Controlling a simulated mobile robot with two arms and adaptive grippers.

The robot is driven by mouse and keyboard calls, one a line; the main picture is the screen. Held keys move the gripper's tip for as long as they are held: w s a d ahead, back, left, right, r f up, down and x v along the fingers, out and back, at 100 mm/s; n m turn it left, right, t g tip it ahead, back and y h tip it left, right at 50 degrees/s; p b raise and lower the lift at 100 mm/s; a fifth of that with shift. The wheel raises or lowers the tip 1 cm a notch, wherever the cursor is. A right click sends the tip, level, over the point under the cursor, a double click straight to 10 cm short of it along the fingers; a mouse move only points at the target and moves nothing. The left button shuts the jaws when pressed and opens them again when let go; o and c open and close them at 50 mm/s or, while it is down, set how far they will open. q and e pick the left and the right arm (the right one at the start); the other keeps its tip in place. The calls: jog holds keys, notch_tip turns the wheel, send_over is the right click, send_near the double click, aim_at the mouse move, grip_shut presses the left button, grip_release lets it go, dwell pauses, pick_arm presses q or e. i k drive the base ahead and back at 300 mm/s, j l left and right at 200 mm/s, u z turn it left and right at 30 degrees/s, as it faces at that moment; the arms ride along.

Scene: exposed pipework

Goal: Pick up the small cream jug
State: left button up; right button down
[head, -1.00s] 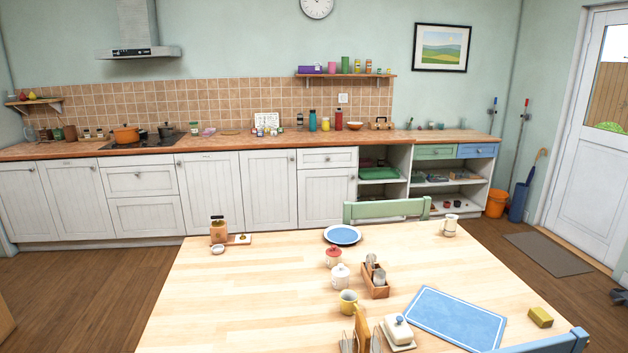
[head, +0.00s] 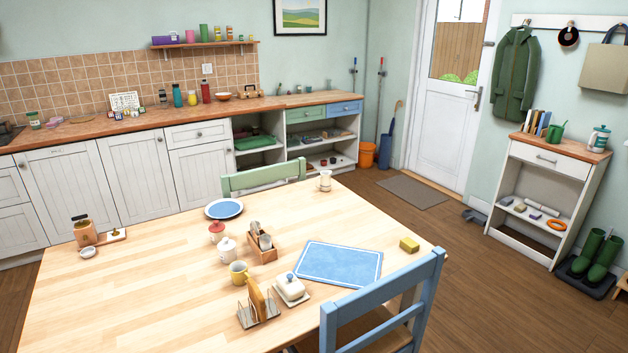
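A small cream-white vessel (head: 325,181), which looks like the cream jug, stands upright on the far right part of the wooden table (head: 130,290), close to its back edge. It is small in the picture, and I cannot make out its handle or spout clearly. Neither of my grippers shows in the head view.
A green chair (head: 262,176) stands behind the table and a blue chair (head: 385,303) at its front right. A blue mat (head: 339,263), yellow mug (head: 238,273), white lidded pot (head: 227,250), toast rack (head: 258,306) and butter dish (head: 291,288) are on the table.

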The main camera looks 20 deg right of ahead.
aim_at(323, 182)
jog(key=i+l+z, duration=0.2)
jog(key=l, duration=0.15)
jog(key=l+z, duration=0.15)
jog(key=l, duration=0.15)
jog(key=i+l+z, duration=0.2)
jog(key=l+z, duration=0.3)
jog(key=i+l+z, duration=0.25)
jog(key=l+z, duration=0.2)
jog(key=i+l+z, duration=0.3)
jog(key=z, duration=0.2)
jog(key=i+l+z, duration=0.2)
jog(key=i+z, duration=0.15)
jog(key=z, duration=0.15)
jog(key=i+l, duration=0.1)
jog(key=i, duration=0.3)
jog(key=i+l+u, duration=0.1)
jog(key=i, duration=0.35)
jog(key=i+l, duration=0.15)
jog(key=i, duration=0.25)
jog(key=i+j+u, duration=0.15)
jog(key=u, duration=0.25)
jog(key=i+u, duration=0.65)
jog(key=u, duration=0.2)
jog(key=i+l+u, duration=0.15)
jog(key=u, duration=0.25)
jog(key=i+l+u, duration=0.25)
jog(key=u, duration=0.2)
jog(key=i+l, duration=0.05)
jog(key=i, duration=0.05)
